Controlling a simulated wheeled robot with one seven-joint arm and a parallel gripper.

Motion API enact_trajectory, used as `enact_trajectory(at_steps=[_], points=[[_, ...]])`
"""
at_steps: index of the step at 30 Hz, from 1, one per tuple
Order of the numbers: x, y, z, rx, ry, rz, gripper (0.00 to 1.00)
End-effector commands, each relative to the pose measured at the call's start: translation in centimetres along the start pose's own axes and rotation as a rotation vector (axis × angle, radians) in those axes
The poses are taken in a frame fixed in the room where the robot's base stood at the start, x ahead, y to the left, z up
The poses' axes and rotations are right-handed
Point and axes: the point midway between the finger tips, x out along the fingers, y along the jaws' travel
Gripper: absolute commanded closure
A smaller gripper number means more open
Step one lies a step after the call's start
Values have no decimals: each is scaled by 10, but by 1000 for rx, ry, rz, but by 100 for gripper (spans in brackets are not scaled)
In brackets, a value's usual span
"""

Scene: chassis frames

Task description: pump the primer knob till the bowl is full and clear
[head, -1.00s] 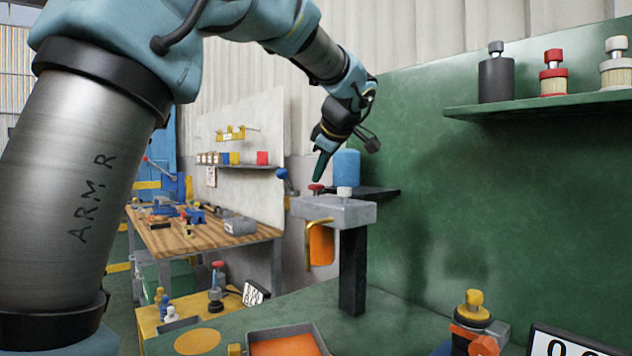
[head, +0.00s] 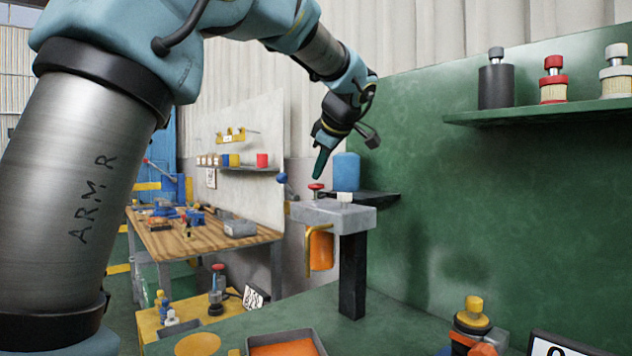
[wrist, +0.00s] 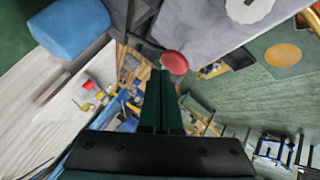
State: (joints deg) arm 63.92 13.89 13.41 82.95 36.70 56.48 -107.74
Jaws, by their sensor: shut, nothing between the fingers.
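The red primer knob (head: 316,187) stands on a short stem on top of the grey filter head (head: 330,211). In the wrist view the knob (wrist: 174,62) is just beyond my fingertips. The orange bowl (head: 320,250) hangs under the head, partly behind a yellow bracket; I cannot tell how full or clear it is. My gripper (head: 318,174) points down just above the knob. Its dark green fingers (wrist: 162,92) are shut together and empty. A small gap seems to separate them from the knob; contact is hard to judge.
A white cap (head: 345,197) sits on the head beside the knob. A blue canister (head: 346,171) stands close behind on a dark ledge. A black post (head: 352,275) holds the head up. An orange-filled tray (head: 285,348) lies below. The green wall is close on the right.

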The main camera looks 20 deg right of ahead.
Motion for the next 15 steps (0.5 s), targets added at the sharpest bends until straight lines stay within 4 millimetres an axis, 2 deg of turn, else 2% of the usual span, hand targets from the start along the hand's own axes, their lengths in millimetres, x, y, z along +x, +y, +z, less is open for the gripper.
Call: enact_trajectory(at_steps=[15], points=[[-7, 5, -5, -2, 0, 2, 100]])
